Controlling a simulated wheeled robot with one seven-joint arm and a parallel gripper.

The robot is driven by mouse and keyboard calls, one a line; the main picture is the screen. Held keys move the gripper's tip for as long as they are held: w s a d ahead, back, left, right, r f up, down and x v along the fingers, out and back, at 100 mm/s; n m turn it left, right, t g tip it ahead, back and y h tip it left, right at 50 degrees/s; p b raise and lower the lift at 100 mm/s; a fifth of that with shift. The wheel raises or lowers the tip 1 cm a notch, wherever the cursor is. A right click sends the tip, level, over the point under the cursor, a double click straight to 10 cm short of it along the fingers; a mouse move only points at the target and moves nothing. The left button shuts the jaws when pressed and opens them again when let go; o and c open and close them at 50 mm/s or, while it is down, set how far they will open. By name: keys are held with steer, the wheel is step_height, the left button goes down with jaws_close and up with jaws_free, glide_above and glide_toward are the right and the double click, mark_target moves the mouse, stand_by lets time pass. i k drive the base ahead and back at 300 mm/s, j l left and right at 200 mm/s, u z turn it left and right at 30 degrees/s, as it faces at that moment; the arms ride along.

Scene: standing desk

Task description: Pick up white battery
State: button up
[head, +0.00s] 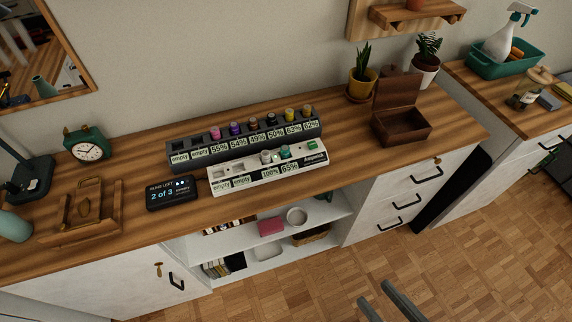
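A small whitish cylinder (266,158), which looks like the white battery, stands in the white rack (245,183) at the middle of the desk. It is above the label reading 100%, close to a teal battery (285,152). It is small in view, so its exact shape is hard to tell. My gripper (374,293) shows at the bottom edge as two dark fingers spread apart with nothing between them. It is in front of the desk, over the floor, far from the rack.
A dark rack (188,156) with several coloured batteries stands behind the white rack. A display (171,193) reading 2 of 3 and a wooden stand (88,215) are to the left. An open wooden box (402,126) and potted plants (361,78) are to the right.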

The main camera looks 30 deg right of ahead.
mark_target(266, 155)
steer(key=j+z, duration=0.4)
steer(key=j, duration=1.8)
steer(key=i, duration=0.05)
